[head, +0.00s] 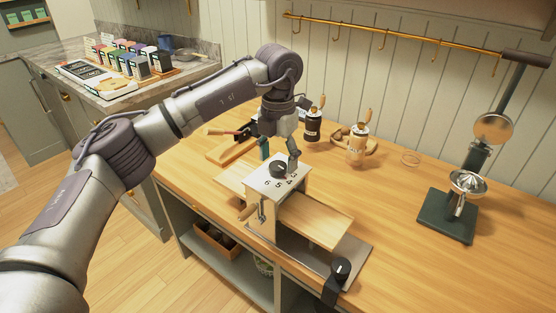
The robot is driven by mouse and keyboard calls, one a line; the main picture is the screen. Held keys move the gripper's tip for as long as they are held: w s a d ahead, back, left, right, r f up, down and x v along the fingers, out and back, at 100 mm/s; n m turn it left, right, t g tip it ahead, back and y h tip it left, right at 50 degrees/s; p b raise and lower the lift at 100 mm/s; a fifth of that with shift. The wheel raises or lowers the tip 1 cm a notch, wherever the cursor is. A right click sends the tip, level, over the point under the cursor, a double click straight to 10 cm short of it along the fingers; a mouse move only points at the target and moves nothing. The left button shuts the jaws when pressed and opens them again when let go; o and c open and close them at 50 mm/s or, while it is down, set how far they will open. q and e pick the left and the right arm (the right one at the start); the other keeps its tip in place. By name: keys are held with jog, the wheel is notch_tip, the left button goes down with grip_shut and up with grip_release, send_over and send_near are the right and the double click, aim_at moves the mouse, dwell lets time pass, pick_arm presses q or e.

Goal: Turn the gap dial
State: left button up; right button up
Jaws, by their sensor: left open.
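The gap dial (278,170) is a dark round knob on the pale top of a small box-shaped machine (288,207). Dark numbers are printed beside the knob on the same top face. My left gripper (279,154) comes down from above, with its fingers spread just over and behind the dial. The fingers look apart from the knob, though exact contact is hard to tell. Nothing is held between them. My right gripper is out of view.
A wooden board (318,219) extends from the machine's right side, and a crank handle (247,211) sticks out at front left.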

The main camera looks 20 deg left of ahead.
aim_at(278, 165)
pick_arm(q)
notch_tip(278, 165, up, 11)
dwell(0.3)
jog(key=shift+f, duration=0.1)
